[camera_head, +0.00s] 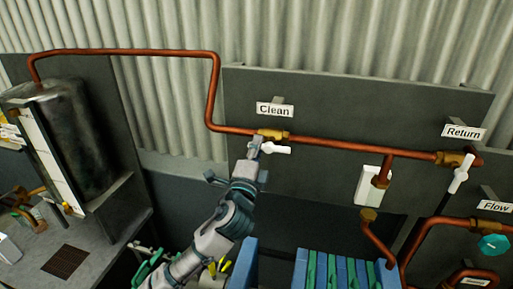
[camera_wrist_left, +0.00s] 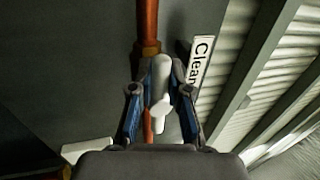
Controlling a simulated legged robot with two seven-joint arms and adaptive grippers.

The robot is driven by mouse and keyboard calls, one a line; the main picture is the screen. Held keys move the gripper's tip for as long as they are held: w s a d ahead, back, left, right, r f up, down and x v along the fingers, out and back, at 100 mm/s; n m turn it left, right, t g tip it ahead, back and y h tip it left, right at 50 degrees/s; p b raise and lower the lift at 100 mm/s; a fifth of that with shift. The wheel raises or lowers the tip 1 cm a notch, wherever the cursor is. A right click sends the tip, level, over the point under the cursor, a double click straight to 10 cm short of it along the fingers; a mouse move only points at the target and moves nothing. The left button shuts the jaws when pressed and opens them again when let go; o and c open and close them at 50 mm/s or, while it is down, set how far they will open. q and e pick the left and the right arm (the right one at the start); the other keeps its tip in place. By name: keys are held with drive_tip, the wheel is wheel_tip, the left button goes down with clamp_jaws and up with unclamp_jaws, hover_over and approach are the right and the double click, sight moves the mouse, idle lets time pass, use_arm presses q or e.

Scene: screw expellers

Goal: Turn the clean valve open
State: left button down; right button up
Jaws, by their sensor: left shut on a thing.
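The clean valve has a brass body (camera_head: 272,134) on the copper pipe, just below the "Clean" label (camera_head: 275,109). Its white handle (camera_head: 276,149) points right along the pipe in the head view. My left gripper (camera_head: 254,147) is at the left end of this handle. In the left wrist view the white handle (camera_wrist_left: 161,75) lies between the two fingers of my left gripper (camera_wrist_left: 161,78), which is shut on it. The brass body is mostly hidden behind the handle in that view. My right gripper is not in view.
The "Return" valve's white handle (camera_head: 460,174) and the teal "Flow" valve knob (camera_head: 493,246) are at the right. A dark tank (camera_head: 80,135) stands at the left. Blue and green plates (camera_head: 335,270) stand below the dark panel (camera_head: 350,100).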

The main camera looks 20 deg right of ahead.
use_arm(q)
drive_tip(key=c, duration=1.1)
unclamp_jaws()
drive_tip(key=shift+w, duration=0.15)
drive_tip(key=shift+d+f, duration=0.1)
drive_tip(key=shift+d, duration=0.3)
drive_tip(key=v, duration=1.1)
drive_tip(key=shift+s+a+f, duration=0.2)
drive_tip(key=shift+s+f, duration=0.05)
drive_tip(key=shift+f, duration=0.1)
